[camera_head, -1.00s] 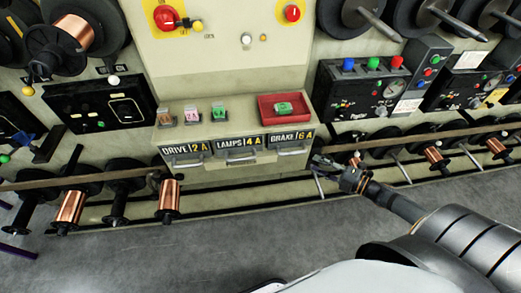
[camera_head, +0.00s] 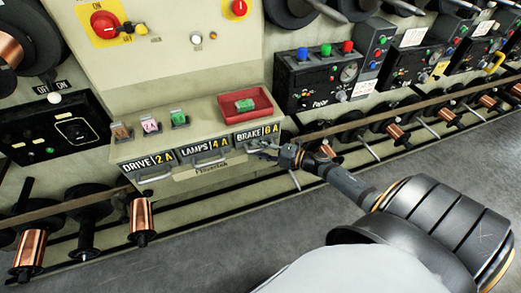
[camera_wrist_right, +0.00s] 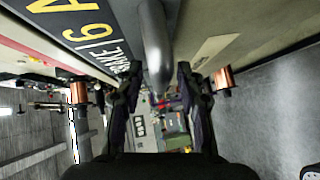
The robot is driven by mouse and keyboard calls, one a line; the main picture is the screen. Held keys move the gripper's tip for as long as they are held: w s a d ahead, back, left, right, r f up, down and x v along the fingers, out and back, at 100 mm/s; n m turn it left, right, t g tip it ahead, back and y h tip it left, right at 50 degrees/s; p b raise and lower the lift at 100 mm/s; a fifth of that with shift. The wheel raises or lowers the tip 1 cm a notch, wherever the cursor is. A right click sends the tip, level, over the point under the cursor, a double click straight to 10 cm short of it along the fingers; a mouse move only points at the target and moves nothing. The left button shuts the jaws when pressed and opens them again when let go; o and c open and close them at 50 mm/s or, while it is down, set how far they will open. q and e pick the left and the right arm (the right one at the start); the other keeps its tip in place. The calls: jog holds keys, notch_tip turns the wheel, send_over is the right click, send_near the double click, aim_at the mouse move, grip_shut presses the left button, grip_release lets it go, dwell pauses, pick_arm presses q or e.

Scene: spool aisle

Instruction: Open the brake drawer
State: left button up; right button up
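The brake drawer (camera_head: 258,134) is the right one of three labelled drawers under a beige ledge, marked "BRAKE 6 A". Its front looks level with the other drawers, so it appears closed. My right gripper (camera_head: 266,149) is at this drawer's front, by its handle. In the right wrist view, the label "BRAKE 6 A" (camera_wrist_right: 103,45) shows at upper left and the silver handle (camera_wrist_right: 153,40) runs down between the fingers. My right gripper (camera_wrist_right: 160,70) is open there, with a finger on each side of the handle; contact is unclear. My left gripper is out of view.
The drive drawer (camera_head: 150,168) and lamps drawer (camera_head: 205,151) are beside it. A red tray (camera_head: 262,103) holding a green fuse-like piece (camera_head: 244,105) and several small holders are on the ledge. Copper spools (camera_head: 141,215) and a rail flank the drawers. Grey floor is free in front.

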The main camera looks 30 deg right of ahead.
grip_shut()
dwell(0.5)
